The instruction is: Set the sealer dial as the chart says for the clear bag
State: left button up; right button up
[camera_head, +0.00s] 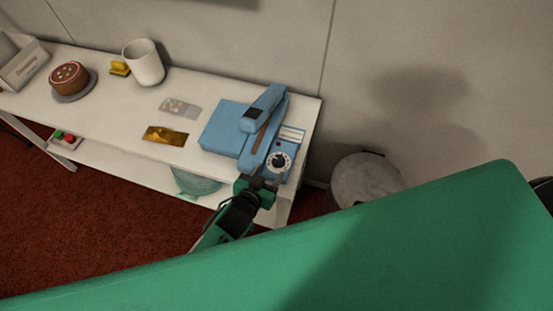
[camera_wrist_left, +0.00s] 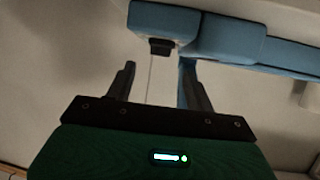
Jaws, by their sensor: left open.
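The blue sealer (camera_head: 225,128) stands near the right end of the white table, its arm raised. Its round dial (camera_head: 279,161) has a white ring with a dark knob, on the near right corner. The dial setting is too small to read. A pale lined label (camera_head: 291,134) sits behind the dial; I cannot read it. A clear bag (camera_head: 181,106) with coloured bits lies flat left of the sealer. My left gripper (camera_head: 265,181) is just in front of the dial, open. In the left wrist view its fingers (camera_wrist_left: 157,68) are apart, with blue sealer parts (camera_wrist_left: 225,40) beyond. My right gripper is out of view.
A gold bag (camera_head: 165,136) lies in front of the clear bag. A white cup (camera_head: 144,63), a yellow item (camera_head: 119,68), a chocolate cake (camera_head: 69,76) and a light box (camera_head: 24,66) stand further left. A round bin (camera_head: 364,179) stands right of the table.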

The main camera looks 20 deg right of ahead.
aim_at(278, 160)
pick_arm(q)
jog(key=x, duration=0.6)
jog(key=shift+w+d+f+p, duration=0.15)
jog(key=shift+w+p, duration=0.05)
jog(key=shift+p, duration=0.2)
jog(key=c, duration=0.9)
